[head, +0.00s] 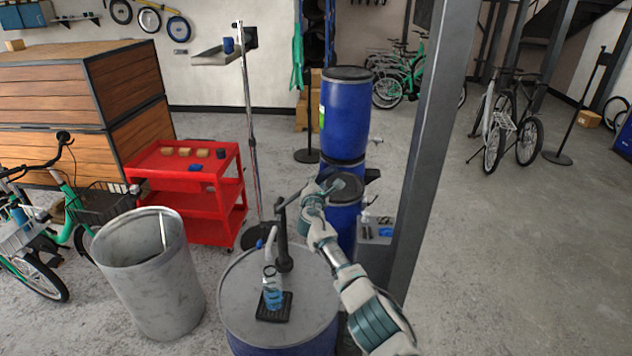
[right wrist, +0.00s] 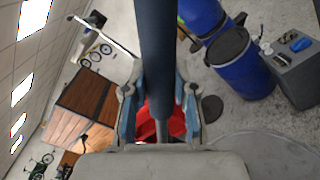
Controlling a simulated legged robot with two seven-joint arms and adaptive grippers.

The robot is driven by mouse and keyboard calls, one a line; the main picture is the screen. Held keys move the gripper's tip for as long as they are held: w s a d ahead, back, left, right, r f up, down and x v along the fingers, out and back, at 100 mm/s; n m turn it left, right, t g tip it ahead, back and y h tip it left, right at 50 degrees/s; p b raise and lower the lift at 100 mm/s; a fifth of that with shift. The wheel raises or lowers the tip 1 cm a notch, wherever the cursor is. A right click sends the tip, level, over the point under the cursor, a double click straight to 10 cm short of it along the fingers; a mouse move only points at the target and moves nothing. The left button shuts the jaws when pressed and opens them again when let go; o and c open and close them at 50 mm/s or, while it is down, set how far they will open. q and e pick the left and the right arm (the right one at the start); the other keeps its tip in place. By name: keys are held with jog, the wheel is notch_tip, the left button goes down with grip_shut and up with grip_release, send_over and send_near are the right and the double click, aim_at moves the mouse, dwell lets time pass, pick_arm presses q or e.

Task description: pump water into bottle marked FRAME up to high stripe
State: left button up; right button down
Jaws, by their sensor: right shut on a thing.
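A hand pump (head: 284,245) stands on the lid of a blue barrel (head: 237,300). A small bottle (head: 272,298) stands upright on a black drip tray (head: 288,308), below the pump's spout (head: 268,246). Its lower part looks blue; its label, stripes and exact water level are too small to read. My right gripper (head: 312,195) is shut on the pump lever (head: 292,200), which is raised to the right of the pump. In the right wrist view, the dark lever (right wrist: 157,60) runs between the fingers of the gripper (right wrist: 159,108). My left gripper is not in view.
A grey bin (head: 150,270) stands left of the barrel, with a red cart (head: 190,185) behind it. Stacked blue barrels (head: 345,115) and a grey steel post (head: 425,150) stand close to my right arm. Open floor lies to the right.

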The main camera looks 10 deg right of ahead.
jog(key=c, duration=1.2)
grip_release()
jog(key=shift+d+r, duration=0.2)
jog(key=shift+r, duration=0.25)
jog(key=o, duration=0.3)
jog(key=shift+w+d+f, duration=0.2)
jog(key=shift+d+f, duration=0.05)
jog(key=shift+f, duration=0.1)
jog(key=v, duration=1.1)
jog(key=shift+s+a, duration=0.25)
jog(key=shift+s, duration=0.1)
